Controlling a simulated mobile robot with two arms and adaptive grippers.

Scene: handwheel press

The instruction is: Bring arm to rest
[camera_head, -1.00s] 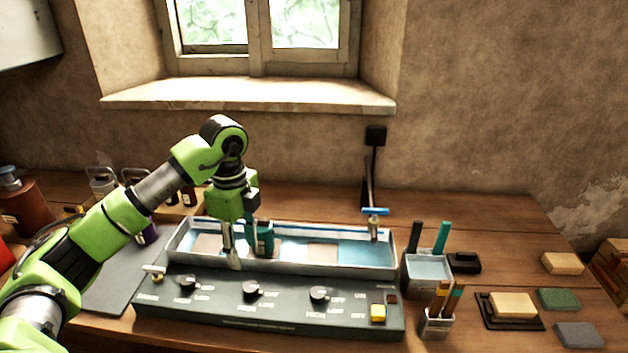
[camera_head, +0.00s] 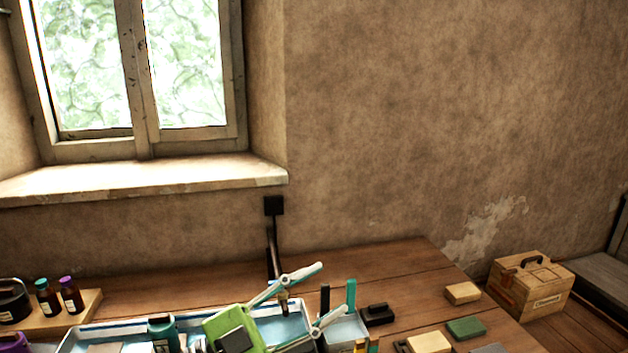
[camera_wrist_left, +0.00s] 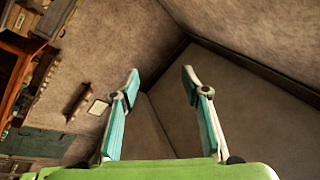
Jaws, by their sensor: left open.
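My left gripper (camera_head: 332,290) is at the bottom of the head view, in front of the long tray (camera_head: 120,327). Its two pale and teal fingers are spread wide and point to the right and slightly up. Nothing is between them. In the left wrist view the open fingers (camera_wrist_left: 160,70) frame only bare wall and corner surfaces. A teal container (camera_head: 162,333) shows at the tray, left of my green gripper body and apart from the fingers. Most of my left arm is below the picture. My right gripper is not in view.
A black block (camera_head: 377,314) and yellow (camera_head: 462,293) and green (camera_head: 466,328) blocks lie further right. A wooden box (camera_head: 530,287) stands at the right. Small bottles (camera_head: 70,295) stand at the left.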

